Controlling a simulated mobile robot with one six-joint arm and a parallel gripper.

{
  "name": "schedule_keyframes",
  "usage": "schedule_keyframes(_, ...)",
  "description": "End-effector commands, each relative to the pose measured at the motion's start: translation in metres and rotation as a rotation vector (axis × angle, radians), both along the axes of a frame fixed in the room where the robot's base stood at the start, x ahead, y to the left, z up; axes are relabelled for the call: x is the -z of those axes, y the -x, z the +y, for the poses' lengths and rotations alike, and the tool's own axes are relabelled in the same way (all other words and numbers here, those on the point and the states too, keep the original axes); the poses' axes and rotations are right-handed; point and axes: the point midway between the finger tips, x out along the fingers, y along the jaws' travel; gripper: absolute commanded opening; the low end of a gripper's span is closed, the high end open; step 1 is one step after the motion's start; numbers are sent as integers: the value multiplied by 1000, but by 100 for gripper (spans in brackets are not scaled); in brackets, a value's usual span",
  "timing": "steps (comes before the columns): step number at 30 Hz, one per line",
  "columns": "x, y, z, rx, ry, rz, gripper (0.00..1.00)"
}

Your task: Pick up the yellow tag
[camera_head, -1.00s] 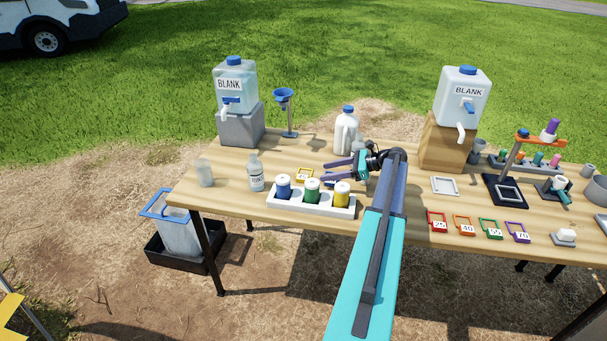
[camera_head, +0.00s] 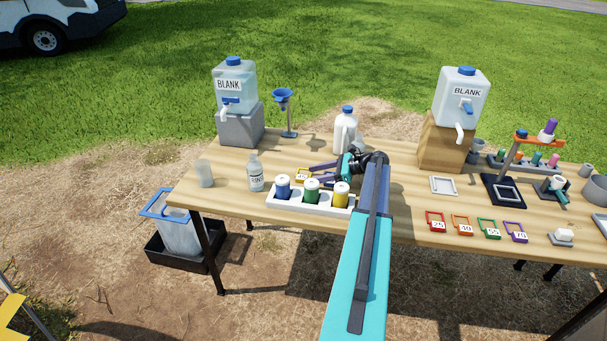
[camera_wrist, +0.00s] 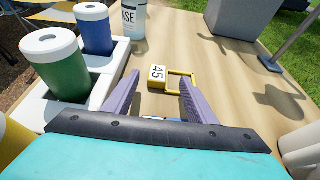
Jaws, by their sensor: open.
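The yellow tag (camera_wrist: 170,77), a block marked 45 with a square loop, lies flat on the table in the wrist view. In the head view the yellow tag (camera_head: 302,176) shows behind the white rack, partly covered by my gripper. My gripper (camera_wrist: 163,88) is open, with its two purple fingers apart. In the wrist view the tag lies just beyond and between the fingertips, with nothing held. In the head view my gripper (camera_head: 311,173) reaches left, low over the table.
A white rack (camera_head: 312,204) with blue, green and yellow bottles stands close in front of my gripper. A rinse bottle (camera_head: 255,173) and a grey block (camera_head: 241,128) stand beyond the tag. A white jug (camera_head: 346,135) stands behind my arm. Other coloured tags lie at the right.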

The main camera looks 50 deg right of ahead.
Motion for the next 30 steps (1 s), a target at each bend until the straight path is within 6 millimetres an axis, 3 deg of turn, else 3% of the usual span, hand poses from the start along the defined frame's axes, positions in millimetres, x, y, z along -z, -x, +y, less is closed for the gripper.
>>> schedule_keyframes(9, 12, -27, 18, -1, 0, 0, 52)
schedule_keyframes(27, 14, -30, 19, -2, 0, 0, 52)
schedule_keyframes(30, 14, -30, 20, -2, 0, 0, 36)
